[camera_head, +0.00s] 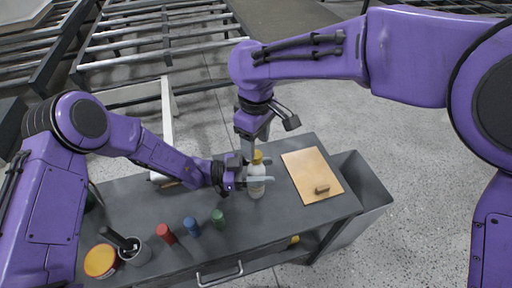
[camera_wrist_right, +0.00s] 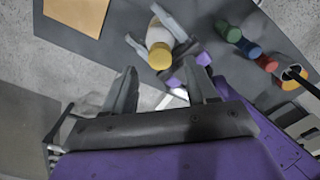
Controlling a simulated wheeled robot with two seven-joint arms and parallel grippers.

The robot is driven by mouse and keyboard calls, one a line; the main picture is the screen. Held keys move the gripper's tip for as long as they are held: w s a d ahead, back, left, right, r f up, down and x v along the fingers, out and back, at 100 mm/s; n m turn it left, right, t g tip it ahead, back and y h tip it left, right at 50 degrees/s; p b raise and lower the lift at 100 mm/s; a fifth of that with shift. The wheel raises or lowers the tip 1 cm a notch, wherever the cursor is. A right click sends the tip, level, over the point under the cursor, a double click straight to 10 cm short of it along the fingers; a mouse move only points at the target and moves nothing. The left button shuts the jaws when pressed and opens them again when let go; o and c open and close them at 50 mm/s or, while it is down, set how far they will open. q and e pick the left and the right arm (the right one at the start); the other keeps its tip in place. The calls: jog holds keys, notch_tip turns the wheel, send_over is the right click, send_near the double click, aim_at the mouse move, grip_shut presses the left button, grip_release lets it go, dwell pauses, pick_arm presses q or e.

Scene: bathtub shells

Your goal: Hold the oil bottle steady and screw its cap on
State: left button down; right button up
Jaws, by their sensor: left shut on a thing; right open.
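The oil bottle (camera_head: 255,186) is pale, stands upright on the dark table and has a yellow cap (camera_head: 257,157) at its top. How tightly the cap sits cannot be told. My left gripper (camera_head: 254,171) reaches in from the left and is shut around the upper bottle. My right gripper (camera_head: 257,142) points down from above, open, close to the cap. In the right wrist view, the bottle (camera_wrist_right: 157,34) and its cap (camera_wrist_right: 160,57) show beyond the open fingers of my right gripper (camera_wrist_right: 165,82), with nothing between the fingertips.
A tan board (camera_head: 309,174) with a small brown block (camera_head: 322,189) lies right of the bottle. Red (camera_head: 165,234), blue (camera_head: 192,227) and green (camera_head: 217,219) cylinders stand in front.

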jog(key=shift+r, duration=0.35)
jog(key=shift+c, duration=0.4)
